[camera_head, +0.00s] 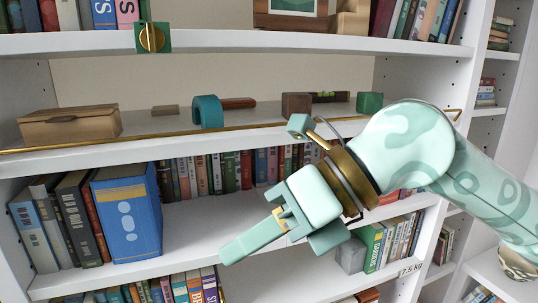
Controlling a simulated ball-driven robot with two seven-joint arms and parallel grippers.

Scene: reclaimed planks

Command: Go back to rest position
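My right gripper (250,240) is pale green with a brass-coloured wrist ring. Its arm comes in from the right, and the fingers point down and to the left in front of the lower bookshelf. The fingers overlap from this side, so I cannot tell whether they are open or shut. I see nothing held at the visible finger end. My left gripper is not in view.
A white bookcase fills the view. A large blue book (127,215) stands below.

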